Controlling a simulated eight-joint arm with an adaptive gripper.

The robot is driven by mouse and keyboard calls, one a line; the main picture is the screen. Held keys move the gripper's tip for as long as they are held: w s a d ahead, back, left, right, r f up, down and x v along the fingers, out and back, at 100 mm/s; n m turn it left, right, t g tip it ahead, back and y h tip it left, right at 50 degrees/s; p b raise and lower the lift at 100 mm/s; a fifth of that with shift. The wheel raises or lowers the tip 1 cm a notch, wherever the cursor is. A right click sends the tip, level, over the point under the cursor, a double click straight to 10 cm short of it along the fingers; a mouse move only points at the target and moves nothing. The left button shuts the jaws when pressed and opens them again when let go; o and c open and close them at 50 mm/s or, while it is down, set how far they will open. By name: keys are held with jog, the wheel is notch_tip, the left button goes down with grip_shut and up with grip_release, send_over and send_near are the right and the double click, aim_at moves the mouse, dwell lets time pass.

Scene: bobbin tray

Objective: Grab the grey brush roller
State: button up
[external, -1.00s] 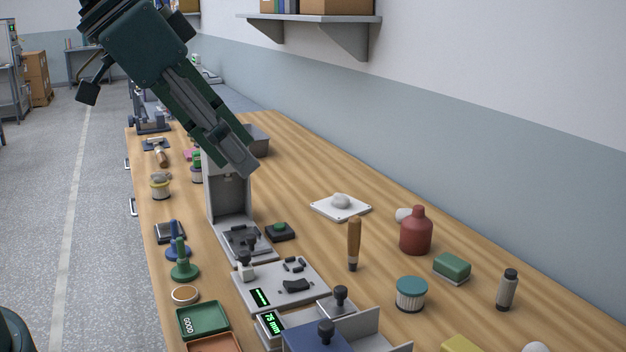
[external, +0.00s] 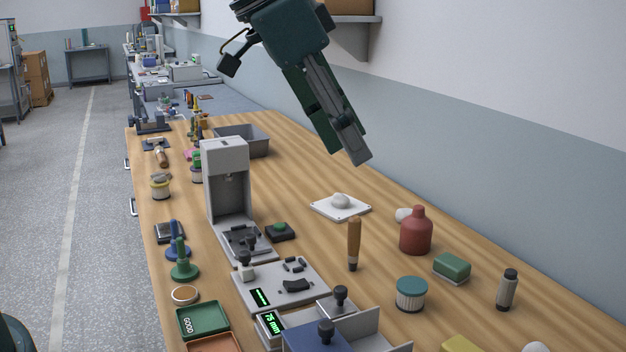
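A small upright grey cylinder with a dark cap (external: 506,292) stands at the right of the bench in the external view. It may be the grey brush roller, but I cannot tell for sure at this size. My gripper (external: 348,158) hangs in the air above the bench, tilted down to the right, up and to the left of the cylinder and well apart from it. Its fingers overlap in this view, so their opening is unclear.
A red bottle (external: 416,233), a green block (external: 452,267), a teal-lidded jar (external: 411,295) and a wooden-handled tool (external: 354,240) stand near the cylinder. A grey press (external: 228,182) stands left. The wall and shelf (external: 345,20) border the right.

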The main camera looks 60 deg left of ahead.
jog(key=w+d+f+m+g+b, duration=0.1)
jog(key=w+f, duration=0.3)
jog(key=w, duration=0.4)
jog(key=w+d+f+m, duration=0.1)
jog(key=w+f, duration=0.3)
jog(key=w, duration=0.4)
jog(key=m+g+h+b, duration=0.2)
jog(key=m, duration=0.1)
send_over(506, 288)
jog(key=a, duration=0.3)
notch_tip(506, 288, down, 18)
jog(key=shift+s, duration=0.4)
jog(key=shift+w+d+f+t, duration=0.15)
jog(key=shift+w+f, duration=0.05)
jog(key=shift+f, duration=0.35)
jog(key=shift+w+d+f+t, duration=0.15)
jog(key=shift+w+f, duration=0.05)
jog(key=shift+f, duration=0.35)
jog(key=shift+x, duration=2.6)
jog(key=shift+s+d, duration=0.1)
jog(key=c, duration=1)
